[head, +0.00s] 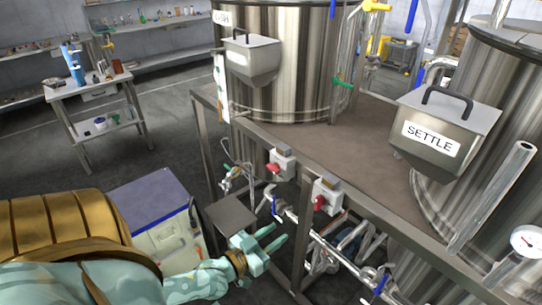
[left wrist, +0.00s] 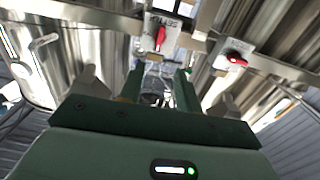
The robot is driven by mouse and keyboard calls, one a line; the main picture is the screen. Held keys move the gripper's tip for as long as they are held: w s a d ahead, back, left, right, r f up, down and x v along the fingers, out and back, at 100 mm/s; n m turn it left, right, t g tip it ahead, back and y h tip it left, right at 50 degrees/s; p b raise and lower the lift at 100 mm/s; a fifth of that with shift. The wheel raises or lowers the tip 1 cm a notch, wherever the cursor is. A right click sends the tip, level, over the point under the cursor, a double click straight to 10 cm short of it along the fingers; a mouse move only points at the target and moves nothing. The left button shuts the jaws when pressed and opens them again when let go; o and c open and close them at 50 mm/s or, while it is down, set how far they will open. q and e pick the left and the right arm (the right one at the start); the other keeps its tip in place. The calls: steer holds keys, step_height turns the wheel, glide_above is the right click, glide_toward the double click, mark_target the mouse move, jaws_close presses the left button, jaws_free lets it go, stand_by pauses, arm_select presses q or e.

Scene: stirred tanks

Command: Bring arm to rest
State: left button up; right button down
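My left arm comes in from the lower left of the head view. It shows pale teal with a gold cuff. My left gripper (head: 277,235) is open, its two fingers apart and pointing right, in front of the tank stand's lower frame. In the left wrist view the fingers (left wrist: 160,90) stand apart with nothing held between them. Two switch boxes with red handles are ahead: one box (head: 282,163) to the left and another box (head: 327,196) to the right. The gripper appears apart from both. My right gripper is out of view.
Two steel tanks, left (head: 285,75) and right (head: 470,130), stand on a metal frame with pipes below. A hopper marked SETTLE (head: 446,135) hangs on the right tank. A blue-topped cabinet (head: 152,205) stands beside my arm. Open floor lies towards a small table (head: 75,92).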

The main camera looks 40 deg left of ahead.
arm_select(q)
steer(key=shift+s, duration=0.35)
stand_by(0.3)
steer(key=s+f+m+g+y+b, duration=0.1)
steer(key=s+f+g, duration=0.3)
steer(key=s+f, duration=0.55)
steer(key=s+f+m+g+b, duration=0.1)
steer(key=s+f+g, duration=0.45)
steer(key=f, duration=0.75)
steer(key=s+f+g+y+b, duration=0.1)
steer(key=s+f+g, duration=0.2)
steer(key=s+f, duration=0.65)
steer(key=s+d+f+m+g+b, duration=0.1)
steer(key=s+d+f+g, duration=0.3)
steer(key=s+d+f, duration=0.5)
steer(key=shift+s+d+g+h+b, duration=0.4)
steer(key=shift+s+b, duration=0.15)
steer(key=shift+s, duration=0.45)
steer(key=shift+f, duration=0.1)
